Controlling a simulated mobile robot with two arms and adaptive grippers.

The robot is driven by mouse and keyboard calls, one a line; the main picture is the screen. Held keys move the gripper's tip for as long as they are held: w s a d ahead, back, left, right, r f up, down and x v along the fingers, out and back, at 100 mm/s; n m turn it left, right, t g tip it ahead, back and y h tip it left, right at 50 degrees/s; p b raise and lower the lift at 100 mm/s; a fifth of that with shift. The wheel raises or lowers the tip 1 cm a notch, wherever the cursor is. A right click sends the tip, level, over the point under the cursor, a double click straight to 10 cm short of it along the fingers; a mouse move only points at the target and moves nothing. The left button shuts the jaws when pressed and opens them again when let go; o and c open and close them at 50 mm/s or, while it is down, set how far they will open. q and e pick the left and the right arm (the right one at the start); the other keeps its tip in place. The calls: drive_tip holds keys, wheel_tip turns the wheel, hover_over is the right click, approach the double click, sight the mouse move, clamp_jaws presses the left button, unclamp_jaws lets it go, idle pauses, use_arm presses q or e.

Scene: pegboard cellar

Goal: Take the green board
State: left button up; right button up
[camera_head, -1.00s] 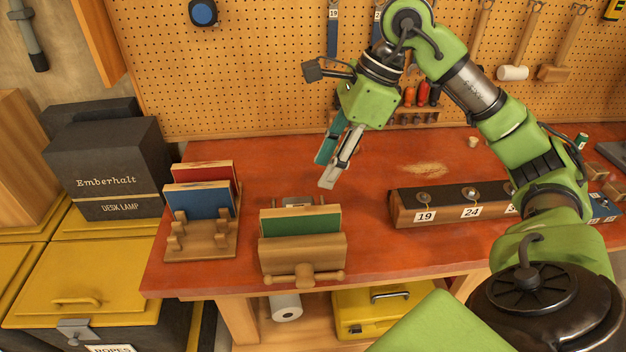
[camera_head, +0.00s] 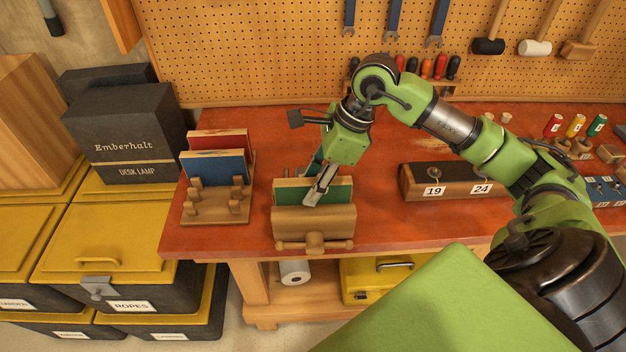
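The green board (camera_head: 288,191) stands upright with its pale wooden edge up, in the wooden vise (camera_head: 313,222) at the table's front edge. My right gripper (camera_head: 316,187) is down at the board's top edge, right of its middle. One grey finger shows in front of the green face; the other finger goes down behind the board and its tip is hidden. The fingers look apart, with the board's edge between them; contact is not clear. My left gripper is not in view.
A wooden rack (camera_head: 217,207) with a blue board (camera_head: 216,168) and a red board (camera_head: 219,141) stands to the left. A numbered wooden block (camera_head: 455,182) stands to the right. The red tabletop (camera_head: 375,225) is bare between vise and block.

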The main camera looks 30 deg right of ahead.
clamp_jaws()
wheel_tip(320, 180, up, 11)
drive_tip(key=p, duration=0.7)
idle(0.7)
